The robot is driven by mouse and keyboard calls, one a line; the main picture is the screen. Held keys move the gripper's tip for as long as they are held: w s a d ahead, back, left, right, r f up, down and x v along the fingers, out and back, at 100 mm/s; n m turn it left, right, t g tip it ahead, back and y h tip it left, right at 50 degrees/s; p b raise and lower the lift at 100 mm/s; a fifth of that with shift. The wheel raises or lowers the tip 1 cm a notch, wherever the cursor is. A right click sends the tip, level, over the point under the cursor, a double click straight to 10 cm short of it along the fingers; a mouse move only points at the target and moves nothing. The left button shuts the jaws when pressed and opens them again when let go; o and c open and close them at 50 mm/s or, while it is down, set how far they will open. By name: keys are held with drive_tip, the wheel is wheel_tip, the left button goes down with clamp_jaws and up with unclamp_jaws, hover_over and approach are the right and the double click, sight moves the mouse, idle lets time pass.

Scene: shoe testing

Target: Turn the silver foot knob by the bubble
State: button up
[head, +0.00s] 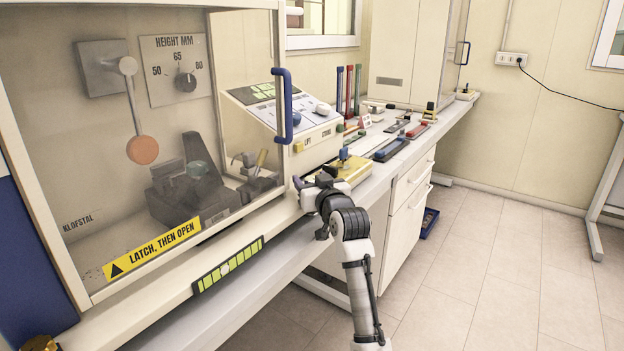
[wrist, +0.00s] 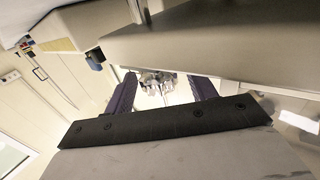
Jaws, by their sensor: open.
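A silver knob-like piece (wrist: 156,82) shows between the two purple fingers of my gripper (wrist: 162,92) in the wrist view. Its outline is partly hidden below by the dark gripper body. In the head view my gripper (head: 308,208) is at the front right corner of the cabinet, and a silvery part (head: 309,198) shows beside it. The fingers stand apart, one on each side of the silver piece, with visible gaps. The yellow-green bubble strip (head: 228,265) is on the cabinet's front ledge, left of my gripper. I cannot read its bubble clearly.
The glass-fronted cabinet has a blue handle (head: 283,106) and a yellow warning label (head: 152,250). A brass piece (head: 38,343) is at the lower left. A yellow block (head: 345,170) sits on the bench behind my gripper. The floor (head: 490,250) at right is clear.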

drive_tip(key=shift+c, duration=0.4)
drive_tip(key=c, duration=0.9)
drive_tip(key=shift+f+n+y+b, duration=0.1)
drive_tip(key=shift+n+y+b, duration=0.2)
drive_tip(key=shift+y+b, duration=0.15)
